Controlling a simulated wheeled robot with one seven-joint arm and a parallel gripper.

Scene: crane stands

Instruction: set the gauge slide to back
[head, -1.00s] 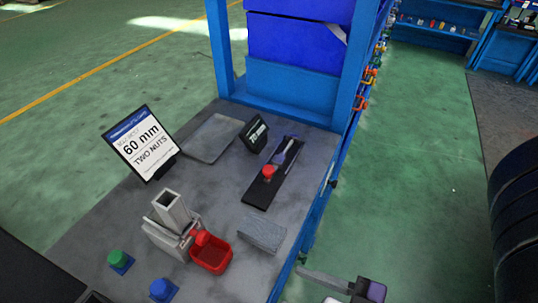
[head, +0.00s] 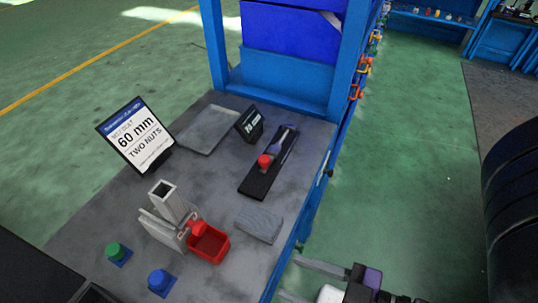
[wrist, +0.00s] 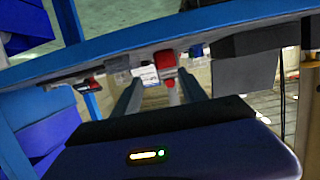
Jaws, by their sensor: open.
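The gauge slide is a black rail (head: 257,180) lying on the grey bench top, with a red knob (head: 265,161) near its middle and a purple-grey part towards its far end. A small dark display (head: 250,123) stands beside the rail's far part; its text is too small to read surely. My gripper (head: 288,276) is open and empty at the bottom right, outside the bench's right edge and well apart from the slide. In the wrist view its two fingers (wrist: 161,85) are spread, with a red thing (wrist: 165,65) beyond them that I cannot identify surely.
A sign (head: 137,137) reads 60 mm, two nuts. A grey tray (head: 207,130), a grey stand (head: 165,215), a red bin (head: 217,245), a grey block (head: 258,223), and green (head: 118,252) and blue (head: 160,280) buttons share the bench. Blue posts rise behind.

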